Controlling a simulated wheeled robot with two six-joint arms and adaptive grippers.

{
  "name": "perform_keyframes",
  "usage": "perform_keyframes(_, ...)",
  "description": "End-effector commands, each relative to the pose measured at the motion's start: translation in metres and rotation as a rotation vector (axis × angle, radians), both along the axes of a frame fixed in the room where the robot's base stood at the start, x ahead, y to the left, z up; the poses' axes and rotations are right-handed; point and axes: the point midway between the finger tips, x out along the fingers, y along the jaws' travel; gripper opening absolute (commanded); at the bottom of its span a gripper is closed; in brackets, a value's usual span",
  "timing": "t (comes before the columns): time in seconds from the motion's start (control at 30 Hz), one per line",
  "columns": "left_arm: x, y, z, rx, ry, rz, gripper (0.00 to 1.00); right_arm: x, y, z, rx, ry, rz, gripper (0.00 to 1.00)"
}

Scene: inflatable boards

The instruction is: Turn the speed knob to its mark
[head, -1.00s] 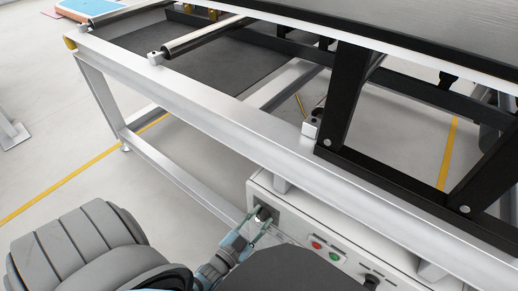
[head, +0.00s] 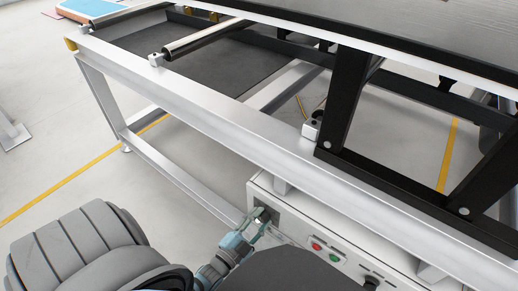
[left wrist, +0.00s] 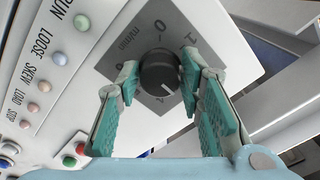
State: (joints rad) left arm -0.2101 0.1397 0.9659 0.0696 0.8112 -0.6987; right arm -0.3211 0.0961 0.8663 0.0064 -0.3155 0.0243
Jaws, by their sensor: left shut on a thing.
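The speed knob (left wrist: 158,74) is a round dark knob with a white pointer line, on a grey square dial plate (left wrist: 122,57) marked "m/min", in the left wrist view. The pointer faces the lower side of the picture, slightly right; the target mark is not clear to me. My left gripper (left wrist: 160,71) is shut on the knob, one teal finger at each side. In the head view my left gripper (head: 259,219) reaches the left end of the white control box (head: 293,216), where the fingers largely hide the knob. My right gripper is not in view.
Red (head: 316,247) and green (head: 334,257) buttons and another dark knob (head: 371,282) sit further right on the box. The metal frame rail (head: 200,108) runs above it. Label lamps line the panel in the left wrist view. Floor is open to the left.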

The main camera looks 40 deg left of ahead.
Motion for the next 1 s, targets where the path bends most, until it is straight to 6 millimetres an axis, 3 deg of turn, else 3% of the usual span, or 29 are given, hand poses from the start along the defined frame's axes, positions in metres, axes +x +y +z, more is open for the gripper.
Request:
perform_keyframes(0.17, 0.000, 0.000, 0.000, -0.001, 0.001, 0.000, 0.06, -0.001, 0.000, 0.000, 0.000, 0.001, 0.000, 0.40)
perform_keyframes(0.2, 0.000, 0.000, 0.000, -0.001, 0.001, 0.000, 0.37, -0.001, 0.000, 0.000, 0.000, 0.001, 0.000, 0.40)
perform_keyframes(0.3, 0.000, 0.000, 0.000, -0.001, 0.001, 0.000, 0.53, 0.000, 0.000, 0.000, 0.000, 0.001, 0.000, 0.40)
perform_keyframes(0.67, -0.004, 0.000, 0.000, -0.002, 0.001, 0.000, 0.55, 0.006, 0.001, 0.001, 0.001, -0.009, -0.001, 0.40)
perform_keyframes(0.77, -0.020, 0.000, -0.001, -0.002, 0.003, 0.000, 0.55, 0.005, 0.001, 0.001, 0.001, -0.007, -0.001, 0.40)
perform_keyframes(1.0, -0.086, -0.002, -0.001, -0.002, 0.006, 0.000, 0.55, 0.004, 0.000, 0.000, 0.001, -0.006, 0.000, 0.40)
